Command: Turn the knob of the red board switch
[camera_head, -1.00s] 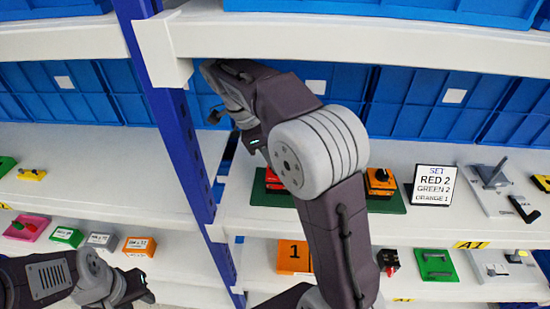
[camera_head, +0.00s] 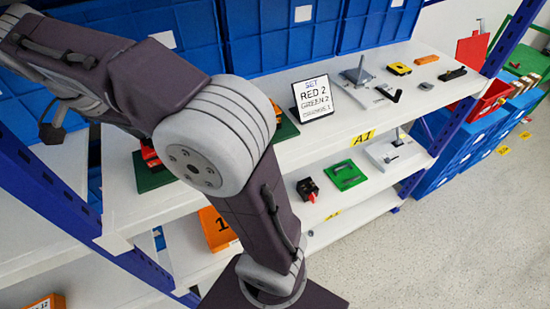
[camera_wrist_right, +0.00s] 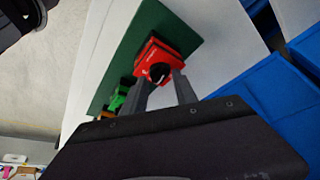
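The red switch (camera_wrist_right: 168,55) sits on a green board (camera_wrist_right: 139,45) in the right wrist view, with its black knob (camera_wrist_right: 160,72) facing the gripper. My right gripper (camera_wrist_right: 162,84) is open, its two grey fingers pointing at the red switch and its tips on either side of the knob in the picture. I cannot tell whether they touch it. In the head view the red switch (camera_head: 149,152) and green board (camera_head: 150,177) are partly hidden behind my right arm. My left gripper is out of view.
On the same board are a green switch (camera_wrist_right: 119,97) and an orange one (camera_wrist_right: 106,113). A sign (camera_head: 313,97) reading "SET RED 2 GREEN 2 ORANGE 1" stands on the shelf (camera_head: 350,118). Blue bins (camera_head: 272,32) line the back. Open floor (camera_head: 440,220) lies at the right.

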